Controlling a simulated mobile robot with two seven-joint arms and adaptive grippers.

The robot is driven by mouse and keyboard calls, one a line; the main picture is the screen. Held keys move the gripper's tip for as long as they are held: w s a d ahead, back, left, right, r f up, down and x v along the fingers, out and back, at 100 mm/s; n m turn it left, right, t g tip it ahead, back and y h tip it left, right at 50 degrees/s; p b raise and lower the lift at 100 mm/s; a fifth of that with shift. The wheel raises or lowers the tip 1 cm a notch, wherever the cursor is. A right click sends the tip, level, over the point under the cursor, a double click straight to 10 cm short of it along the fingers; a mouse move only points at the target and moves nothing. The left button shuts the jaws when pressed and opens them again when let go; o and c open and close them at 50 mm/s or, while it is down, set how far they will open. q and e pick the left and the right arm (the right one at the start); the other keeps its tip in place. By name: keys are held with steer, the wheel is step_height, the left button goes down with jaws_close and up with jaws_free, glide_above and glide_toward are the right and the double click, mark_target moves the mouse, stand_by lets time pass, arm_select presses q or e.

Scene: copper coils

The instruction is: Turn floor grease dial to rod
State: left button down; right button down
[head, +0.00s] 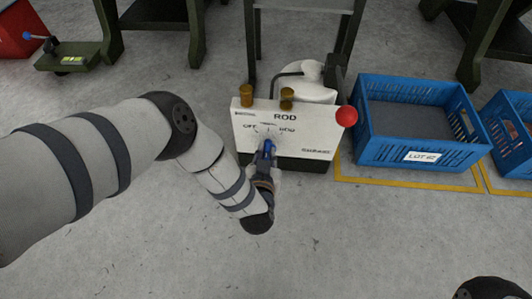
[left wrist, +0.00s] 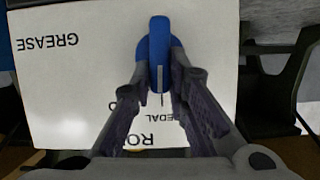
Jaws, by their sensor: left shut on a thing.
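The grease unit (head: 310,139) is a white box low on the floor, with printed labels on its sloped panel. Its blue dial (head: 268,146) sits at the middle of the panel. My left gripper (head: 265,157) is shut on the dial. In the left wrist view, the blue dial (left wrist: 158,45) stands between the fingers of my left gripper (left wrist: 162,75). A thin white pointer line on it runs toward the PEDAL label. The panel reads upside down there, with GREASE at upper left and ROD partly hidden by my fingers. My right gripper is not in view.
A red ball knob (head: 347,116) sticks out at the unit's right. A blue crate (head: 420,157) stands to the right inside yellow floor lines, with another blue crate (head: 512,130) beyond. Dark green machine legs stand behind. The concrete floor in front is clear.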

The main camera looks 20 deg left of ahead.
arm_select(q)
steer(key=shift+w+d+f+m+g+y+b, duration=0.1)
steer(key=shift+d+m+y+b, duration=0.1)
steer(key=shift+m+y+b, duration=0.45)
steer(key=shift+s+d+f+m+g+y+b, duration=0.15)
steer(key=shift+d+m+y+b, duration=0.2)
steer(key=shift+m, duration=0.6)
steer(key=shift+w+d+f+m+g+y+b, duration=0.15)
steer(key=shift+m+y+b, duration=0.25)
steer(key=shift+m+y, duration=0.3)
steer(key=c, duration=1.6)
jaws_free()
steer(key=shift+a, duration=0.1)
steer(key=shift+o, duration=0.2)
steer(key=shift+r, duration=0.1)
steer(key=v, duration=1.2)
